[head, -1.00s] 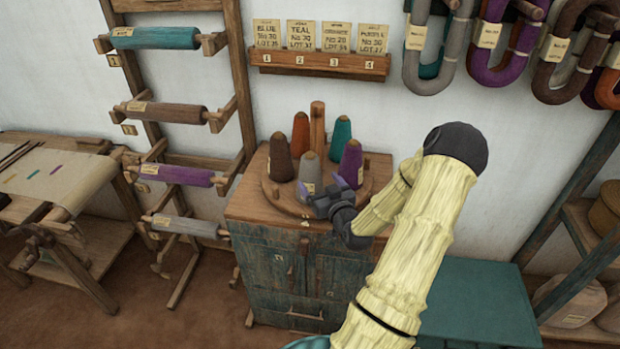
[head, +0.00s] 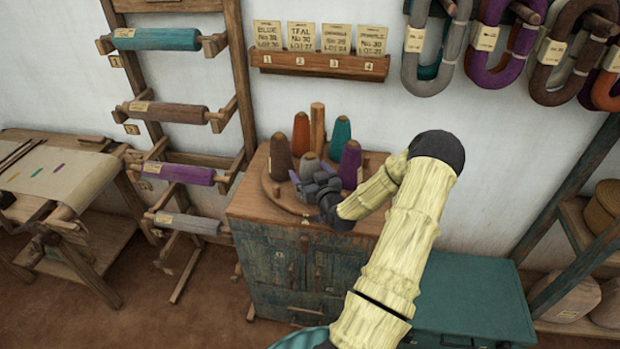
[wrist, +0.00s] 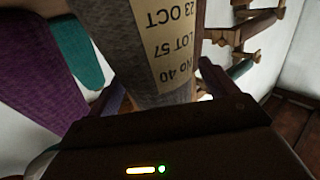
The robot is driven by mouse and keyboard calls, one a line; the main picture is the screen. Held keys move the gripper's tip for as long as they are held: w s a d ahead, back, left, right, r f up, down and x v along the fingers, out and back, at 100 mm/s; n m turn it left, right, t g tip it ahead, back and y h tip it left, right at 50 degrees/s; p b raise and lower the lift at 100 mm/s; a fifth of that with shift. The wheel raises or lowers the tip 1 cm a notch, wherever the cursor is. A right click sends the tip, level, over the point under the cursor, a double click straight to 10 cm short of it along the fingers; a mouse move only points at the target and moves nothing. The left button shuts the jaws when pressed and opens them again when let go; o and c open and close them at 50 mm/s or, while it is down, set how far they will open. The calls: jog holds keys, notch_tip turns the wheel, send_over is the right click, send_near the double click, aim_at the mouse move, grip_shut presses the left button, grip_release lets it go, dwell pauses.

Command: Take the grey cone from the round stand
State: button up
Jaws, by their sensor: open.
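The grey cone (head: 309,163) stands at the front of the round stand (head: 273,193), on the wooden cabinet; my gripper hides its lower part. In the wrist view the grey cone (wrist: 115,35) fills the upper middle, with a paper label reading "No 40, LOT 57, 23 OCT". My gripper (head: 311,176) is open at the cone's near side. In the wrist view one finger shows on each side of the cone. I cannot tell whether either finger touches it.
The purple cone (head: 350,165) stands close on the right; it also shows in the wrist view (wrist: 38,80). Brown (head: 281,158), orange (head: 301,134) and teal (head: 340,137) cones and a wooden post (head: 317,130) share the stand.

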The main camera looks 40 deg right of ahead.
aim_at(310, 154)
dwell(0.5)
jog(key=c, duration=1.2)
jog(key=shift+r, duration=0.1)
notch_tip(310, 154, up, 10)
jog(key=shift+f+b, duration=0.1)
jog(key=shift+b, duration=1)
